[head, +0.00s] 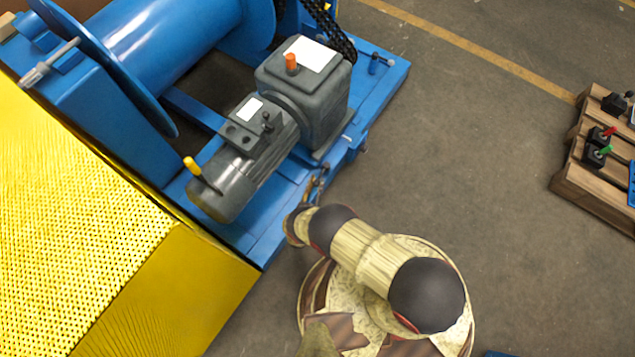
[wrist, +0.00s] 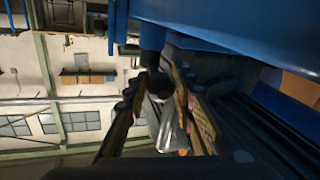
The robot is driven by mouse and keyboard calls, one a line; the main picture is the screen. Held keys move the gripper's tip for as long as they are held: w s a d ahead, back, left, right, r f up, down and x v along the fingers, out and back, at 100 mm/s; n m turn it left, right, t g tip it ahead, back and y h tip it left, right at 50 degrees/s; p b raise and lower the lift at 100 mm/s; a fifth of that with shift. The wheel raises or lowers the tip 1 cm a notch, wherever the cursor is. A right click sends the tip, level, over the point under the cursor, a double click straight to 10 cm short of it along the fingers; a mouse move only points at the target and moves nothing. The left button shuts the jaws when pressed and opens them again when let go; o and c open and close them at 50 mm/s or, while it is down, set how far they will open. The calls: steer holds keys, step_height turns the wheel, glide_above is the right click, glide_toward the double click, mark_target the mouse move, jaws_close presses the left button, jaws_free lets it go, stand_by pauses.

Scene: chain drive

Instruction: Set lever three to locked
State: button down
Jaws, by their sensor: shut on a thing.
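My gripper (head: 318,184) is at the near side of the blue base frame (head: 262,238), below the grey gearbox (head: 328,105). In the wrist view its two fingers (wrist: 162,108) are closed in on a dark round-ended lever (wrist: 158,82), under a blue beam. The fingers and the frame edge hide most of this lever in the head view. No lever number is readable.
An orange knob (head: 291,62) stands on the gearbox. A yellow perforated guard (head: 75,200) fills the left, beside the blue drum (head: 165,40). A wooden pallet (head: 592,178) with small levers stands at the right. The floor between frame and pallet is clear.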

steer(key=c, duration=1.5)
jaws_free()
steer(key=v, duration=1.2)
